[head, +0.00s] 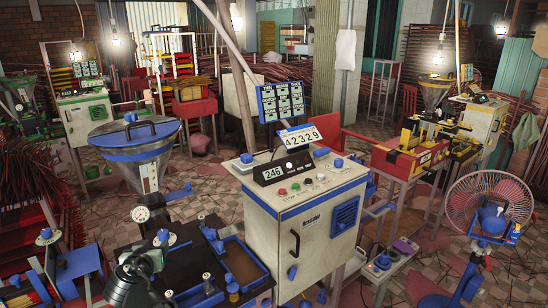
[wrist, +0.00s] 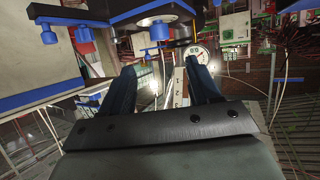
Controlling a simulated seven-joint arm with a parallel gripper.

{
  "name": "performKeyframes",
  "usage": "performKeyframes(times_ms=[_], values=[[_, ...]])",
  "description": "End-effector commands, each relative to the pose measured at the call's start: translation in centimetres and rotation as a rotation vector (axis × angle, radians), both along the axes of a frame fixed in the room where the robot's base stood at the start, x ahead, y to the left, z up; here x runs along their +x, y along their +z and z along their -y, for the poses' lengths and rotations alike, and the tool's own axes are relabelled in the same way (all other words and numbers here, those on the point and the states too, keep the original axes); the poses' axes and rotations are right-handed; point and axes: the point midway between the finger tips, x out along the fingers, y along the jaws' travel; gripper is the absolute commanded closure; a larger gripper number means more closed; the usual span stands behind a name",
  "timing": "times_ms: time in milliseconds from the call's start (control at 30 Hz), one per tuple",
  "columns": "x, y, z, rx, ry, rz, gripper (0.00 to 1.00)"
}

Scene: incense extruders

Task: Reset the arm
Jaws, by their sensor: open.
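My gripper (wrist: 164,70) shows in the wrist view with its two dark blue fingers apart and nothing between them. A pale strip with marks (wrist: 179,88) and a round white dial (wrist: 201,54) show beyond the fingers, apart from them as far as I can tell. In the head view, a dark grey arm part, likely mine, is at the lower left beside the black worktable (head: 190,262); the fingers cannot be made out there. The blue-rimmed hopper (head: 135,140) stands behind it, with a dial gauge (head: 141,214) below.
A white control cabinet (head: 300,235) with blue trim stands right of the worktable. A fan (head: 490,205) stands far right. Red-and-yellow machine (head: 410,160) stands behind; tiled floor (head: 225,180) shows between.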

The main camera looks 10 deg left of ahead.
Motion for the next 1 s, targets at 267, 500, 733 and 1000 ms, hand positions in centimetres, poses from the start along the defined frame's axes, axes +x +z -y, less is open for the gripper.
performKeyframes(times_ms=[267,500,733,1000], values=[[-0.1,-0.8,0.7,-0.234,0.071,0.034,0.39],[-2.2,-3.9,1.8,-0.443,0.188,-0.075,0.39],[-6.0,-10.2,3.5,-0.596,0.352,-0.253,0.39],[-7.8,-19.0,7.6,-0.696,0.434,-0.450,0.39]])
